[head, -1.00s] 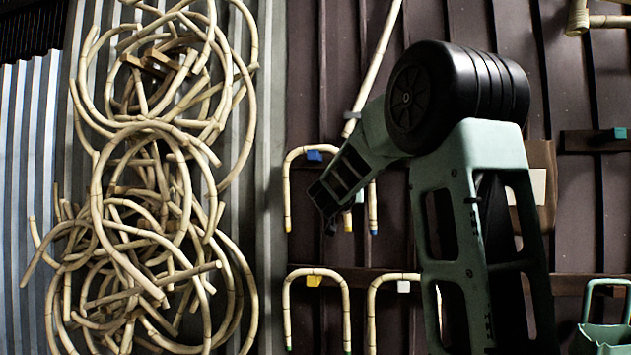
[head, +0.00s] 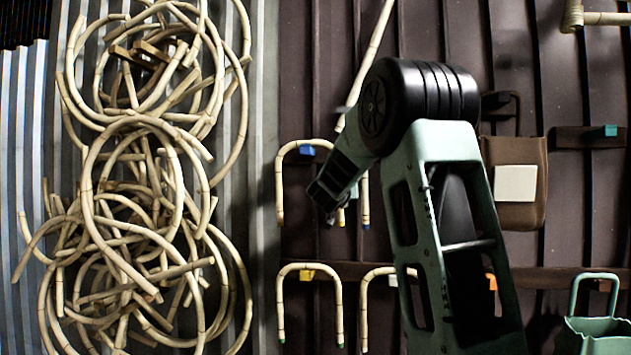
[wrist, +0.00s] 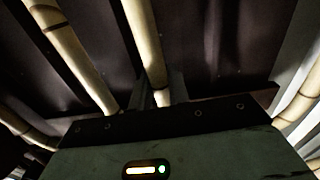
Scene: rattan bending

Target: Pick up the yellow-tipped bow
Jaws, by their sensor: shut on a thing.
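A blue-tipped cane leg (head: 364,205) hangs close to the right. A straight cane (head: 368,65) slants above. Tangled cane hoops (head: 130,190) fill the left; a brown pouch (head: 530,215) and green basket (head: 597,335) stand right.

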